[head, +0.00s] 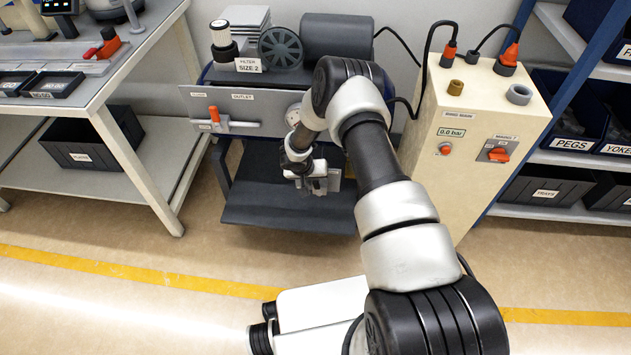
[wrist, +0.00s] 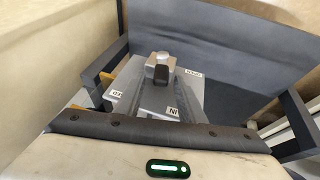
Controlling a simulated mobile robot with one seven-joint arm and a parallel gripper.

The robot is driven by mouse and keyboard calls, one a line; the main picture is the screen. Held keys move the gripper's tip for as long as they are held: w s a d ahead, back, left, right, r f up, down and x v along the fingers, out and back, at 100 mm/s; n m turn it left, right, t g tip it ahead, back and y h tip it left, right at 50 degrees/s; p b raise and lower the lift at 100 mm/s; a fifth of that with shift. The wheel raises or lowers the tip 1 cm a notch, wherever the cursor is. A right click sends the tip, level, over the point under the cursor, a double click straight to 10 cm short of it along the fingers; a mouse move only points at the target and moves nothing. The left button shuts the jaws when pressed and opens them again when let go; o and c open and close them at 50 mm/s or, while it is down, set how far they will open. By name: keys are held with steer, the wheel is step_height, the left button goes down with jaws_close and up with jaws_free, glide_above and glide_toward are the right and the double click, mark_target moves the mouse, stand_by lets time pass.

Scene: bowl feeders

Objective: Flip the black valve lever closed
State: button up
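The black valve lever (wrist: 161,74) shows in the wrist view, below a round silver valve top (wrist: 160,57). It sits above a grey metal block (wrist: 150,98) with small white labels, one of which seems to read IN. In the head view my gripper (head: 303,185) points down over the dark lower shelf of the machine, close to a small light-grey fixture (head: 334,180). My arm hides part of that area, and the lever cannot be made out there. I cannot tell whether the fingers touch anything.
A dark grey shelf (head: 270,208) lies under my gripper. An outlet panel with an orange-ended handle (head: 214,114) is to the left, a beige cabinet (head: 476,125) to the right. A workbench (head: 140,50) stands far left. The floor in front is clear.

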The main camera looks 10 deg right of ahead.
steer(key=shift+c, duration=0.4)
jaws_close()
steer(key=shift+s+d+t+y, duration=0.2)
steer(key=shift+d+y, duration=0.2)
steer(key=shift+y, duration=0.2)
steer(key=shift+s+d+t+y, duration=0.1)
steer(key=shift+d+t+y, duration=0.1)
steer(key=shift+d+y, duration=0.3)
steer(key=shift+a+r, duration=0.1)
steer(key=shift+a, duration=0.05)
steer(key=shift+o, duration=0.4)
jaws_free()
steer(key=p+v, duration=0.2)
steer(key=v, duration=1.5)
steer(key=shift+r, duration=0.25)
